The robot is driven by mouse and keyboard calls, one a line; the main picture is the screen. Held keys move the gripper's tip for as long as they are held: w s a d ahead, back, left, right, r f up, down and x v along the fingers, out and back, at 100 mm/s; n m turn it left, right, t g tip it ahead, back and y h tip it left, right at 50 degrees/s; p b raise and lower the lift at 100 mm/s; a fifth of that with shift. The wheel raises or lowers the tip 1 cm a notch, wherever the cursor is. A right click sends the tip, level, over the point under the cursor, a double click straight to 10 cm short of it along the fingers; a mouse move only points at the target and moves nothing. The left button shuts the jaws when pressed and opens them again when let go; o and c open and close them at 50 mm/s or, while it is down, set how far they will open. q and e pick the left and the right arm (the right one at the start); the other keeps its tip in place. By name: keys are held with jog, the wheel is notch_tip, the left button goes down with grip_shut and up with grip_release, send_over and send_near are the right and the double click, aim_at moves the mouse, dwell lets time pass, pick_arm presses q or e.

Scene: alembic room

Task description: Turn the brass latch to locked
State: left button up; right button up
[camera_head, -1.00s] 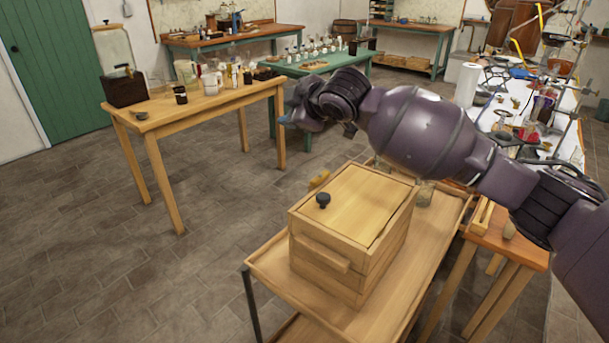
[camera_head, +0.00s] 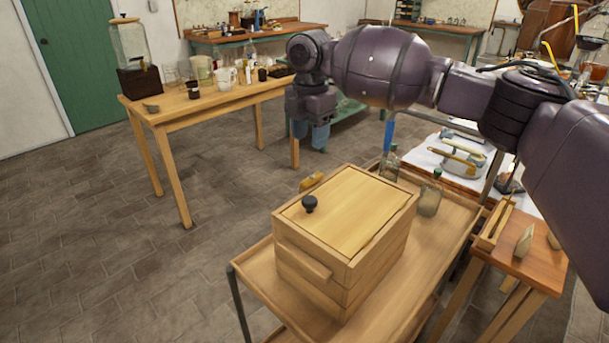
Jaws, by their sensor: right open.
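A wooden box (camera_head: 313,265) with a lid and a dark round knob (camera_head: 310,204) stands on a wooden cart (camera_head: 255,262). A yellow, brass-coloured piece (camera_head: 311,181), which looks like the latch, shows at the box's far left edge. Its lower part is hidden behind the box, and I cannot tell which way it is turned. My right gripper (camera_head: 310,136) hangs pointing down with blue fingertips. It is open and empty, apart from the yellow piece and above it in the picture. My left gripper is not in view.
Glass bottles (camera_head: 430,193) stand on the cart behind and right of the box. A small wooden table (camera_head: 540,258) adjoins the cart at right. A long wooden table (camera_head: 205,106) with jars stands at back left. The floor between is clear.

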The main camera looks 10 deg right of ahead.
aim_at(309, 179)
notch_tip(309, 179, down, 11)
jog(key=shift+b, duration=0.6)
grip_shut()
